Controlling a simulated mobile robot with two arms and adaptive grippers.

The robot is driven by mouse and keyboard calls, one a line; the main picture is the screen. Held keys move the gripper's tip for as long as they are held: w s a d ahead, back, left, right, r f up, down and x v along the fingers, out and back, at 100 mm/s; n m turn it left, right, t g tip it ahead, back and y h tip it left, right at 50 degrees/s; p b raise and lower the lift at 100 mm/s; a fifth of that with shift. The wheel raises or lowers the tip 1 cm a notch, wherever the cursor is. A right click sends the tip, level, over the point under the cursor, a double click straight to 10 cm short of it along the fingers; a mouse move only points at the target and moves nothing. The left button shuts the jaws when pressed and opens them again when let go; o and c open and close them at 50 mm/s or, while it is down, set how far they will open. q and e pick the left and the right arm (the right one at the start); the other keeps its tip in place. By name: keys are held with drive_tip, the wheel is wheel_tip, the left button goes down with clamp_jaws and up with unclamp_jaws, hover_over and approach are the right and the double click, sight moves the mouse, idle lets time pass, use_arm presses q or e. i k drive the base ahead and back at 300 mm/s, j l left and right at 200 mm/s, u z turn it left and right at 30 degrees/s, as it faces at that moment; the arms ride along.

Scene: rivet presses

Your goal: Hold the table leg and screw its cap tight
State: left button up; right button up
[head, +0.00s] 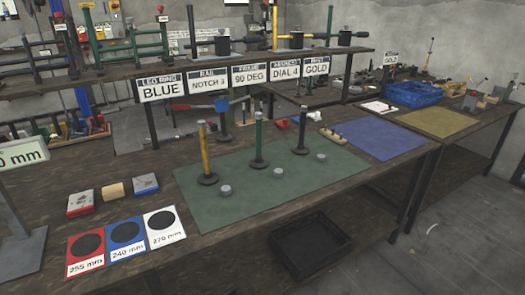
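Three table legs stand upright on round dark bases on a green mat (300,181): a yellow leg (205,150), a green leg (258,138) and a dark leg (302,127). Three small grey caps lie apart from the legs on the mat: one cap (226,190) in front of the yellow leg, one cap (275,173) in front of the green leg, and one cap (321,157) in front of the dark leg. I cannot see thread detail. Neither of my grippers is in view.
Red, blue and white cards (125,237) with black discs lie at the front left. Small blocks (114,191) sit behind them. A sign shelf (190,84) crosses the back. A blue mat (372,139) lies right. A black bin (310,246) is below the front edge.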

sight(258, 162)
drive_tip(key=i+l+u, duration=0.15)
drive_tip(key=i, duration=0.55)
drive_tip(key=i+l+u, duration=0.15)
drive_tip(key=i, duration=0.55)
